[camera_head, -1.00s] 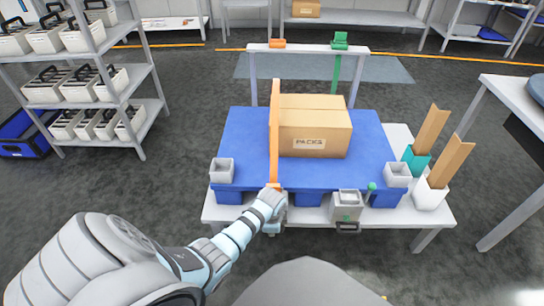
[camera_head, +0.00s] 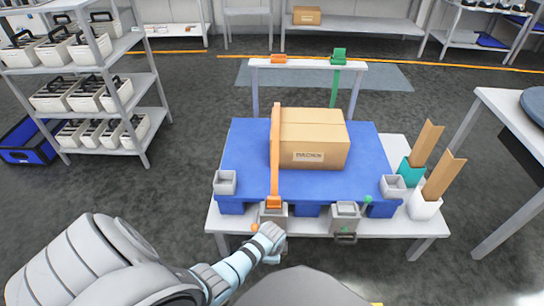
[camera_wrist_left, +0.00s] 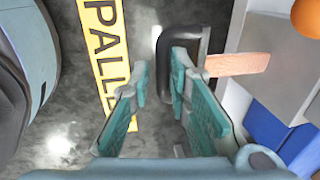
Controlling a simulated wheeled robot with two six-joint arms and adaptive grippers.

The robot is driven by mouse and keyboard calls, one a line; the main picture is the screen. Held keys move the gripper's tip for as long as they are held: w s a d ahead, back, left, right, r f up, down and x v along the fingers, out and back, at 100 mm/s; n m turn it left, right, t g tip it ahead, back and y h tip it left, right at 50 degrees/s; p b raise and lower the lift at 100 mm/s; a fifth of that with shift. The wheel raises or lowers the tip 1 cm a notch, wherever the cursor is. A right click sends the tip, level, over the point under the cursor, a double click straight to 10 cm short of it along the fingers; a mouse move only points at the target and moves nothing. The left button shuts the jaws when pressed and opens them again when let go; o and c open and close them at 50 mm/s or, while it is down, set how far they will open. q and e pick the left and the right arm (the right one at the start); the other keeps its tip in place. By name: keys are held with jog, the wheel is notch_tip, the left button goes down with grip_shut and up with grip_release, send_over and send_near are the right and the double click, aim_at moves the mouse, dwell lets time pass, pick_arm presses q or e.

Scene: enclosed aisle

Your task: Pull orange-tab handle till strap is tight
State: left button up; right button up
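The orange strap (camera_head: 275,150) runs over the left end of the cardboard box (camera_head: 313,139) on the blue pallet (camera_head: 355,174). Its front end (camera_head: 274,202) is at the left grey ratchet buckle (camera_head: 267,213) on the table's front edge. My left gripper (camera_head: 275,255) is in front of and below that buckle. In the left wrist view, the teal fingers (camera_wrist_left: 160,82) are open, with a dark grey U-shaped handle (camera_wrist_left: 194,33) reaching between them. An orange tab (camera_wrist_left: 238,64) sticks out beside the handle. No firm grip shows. My right gripper is not in view.
A second ratchet buckle (camera_head: 345,213) with a green knob stands to the right. A green strap (camera_head: 334,92) hangs from the rear rack (camera_head: 308,66). Upright wooden posts stand at the table's right. A shelf of bins (camera_head: 100,95) is at the left.

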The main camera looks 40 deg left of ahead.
pick_arm(q)
notch_tip(320, 180, up, 12)
jog(key=s+d, duration=0.1)
jog(key=shift+s+d, duration=0.2)
jog(key=shift+s, duration=0.2)
jog(key=shift+o, duration=0.4)
jog(key=shift+f, duration=0.1)
